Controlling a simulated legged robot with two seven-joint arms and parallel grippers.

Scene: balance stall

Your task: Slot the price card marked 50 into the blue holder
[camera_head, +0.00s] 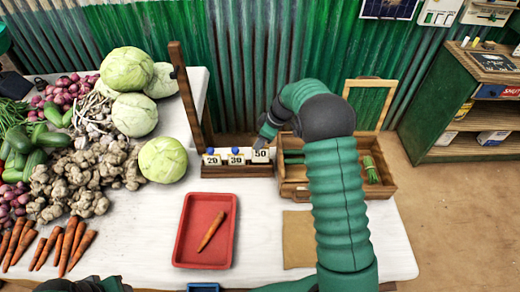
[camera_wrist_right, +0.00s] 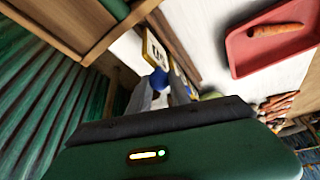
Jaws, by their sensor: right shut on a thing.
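The price card marked 50 (camera_head: 261,156) is a white card at the right end of a low wooden rack (camera_head: 236,171). Cards marked 20 (camera_head: 212,160) and 30 (camera_head: 236,160), each with a blue knob, stand to its left. My right gripper (camera_head: 264,141) is shut on the top of the 50 card, coming down from above and right. In the right wrist view a blue knob (camera_wrist_right: 159,80) shows between the fingers. A small dark-blue object (camera_head: 203,287), perhaps the blue holder, is cut off at the bottom edge. My left gripper does not show.
A red tray (camera_head: 181,258) with a carrot lies in front of the rack. A wooden post (camera_head: 186,95) rises behind its left end. A wooden crate (camera_head: 383,190) stands right, partly behind my arm. Vegetables fill the left. A tan mat (camera_head: 298,250) lies front right.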

